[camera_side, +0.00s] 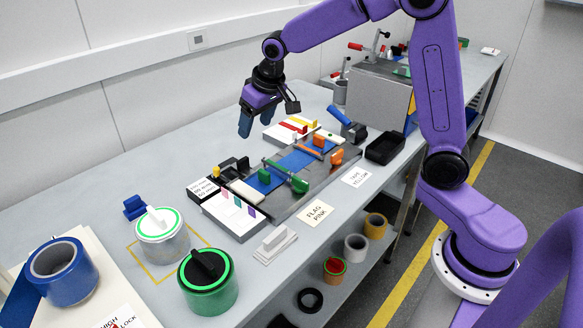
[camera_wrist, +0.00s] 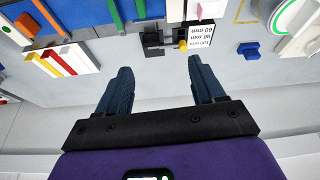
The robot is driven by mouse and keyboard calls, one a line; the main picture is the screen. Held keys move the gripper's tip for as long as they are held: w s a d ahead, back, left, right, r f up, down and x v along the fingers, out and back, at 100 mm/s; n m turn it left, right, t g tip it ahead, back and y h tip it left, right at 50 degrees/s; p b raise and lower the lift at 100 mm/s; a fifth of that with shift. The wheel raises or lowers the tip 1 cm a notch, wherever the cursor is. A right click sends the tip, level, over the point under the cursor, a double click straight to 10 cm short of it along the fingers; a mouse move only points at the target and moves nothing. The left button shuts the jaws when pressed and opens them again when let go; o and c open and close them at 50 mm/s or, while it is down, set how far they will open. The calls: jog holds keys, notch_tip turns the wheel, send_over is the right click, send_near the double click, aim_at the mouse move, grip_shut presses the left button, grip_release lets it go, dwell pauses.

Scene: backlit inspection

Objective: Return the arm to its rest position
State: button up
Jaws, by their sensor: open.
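My gripper (camera_side: 245,121) hangs over the back of the workbench, pointing down, above and behind the blue-centred tray fixture. Its dark blue fingers also show in the wrist view (camera_wrist: 160,85), spread apart with nothing between them. The purple arm reaches in from the right, with its forearm raised above the bench. The gripper touches none of the parts in view.
A fixture (camera_side: 285,208) with green and orange handles fills the mid bench. The back strip is clear.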

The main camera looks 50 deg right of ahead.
jog(key=s+a+n+g, duration=0.1)
jog(key=s+a+n, duration=0.2)
jog(key=s, duration=0.7)
jog(key=s+a+n+g, duration=0.1)
jog(key=s+a+n, duration=0.15)
jog(key=s, duration=0.75)
jog(key=s+d+f+n+g, duration=0.1)
jog(key=s+d+n, duration=0.1)
jog(key=s, duration=0.6)
jog(key=s+d+f+n+g, duration=0.1)
jog(key=s+d+n, duration=0.2)
jog(key=s, duration=0.5)
jog(key=shift+s+f+n, duration=0.15)
jog(key=shift+f+n, duration=0.15)
jog(key=shift+n, duration=0.25)
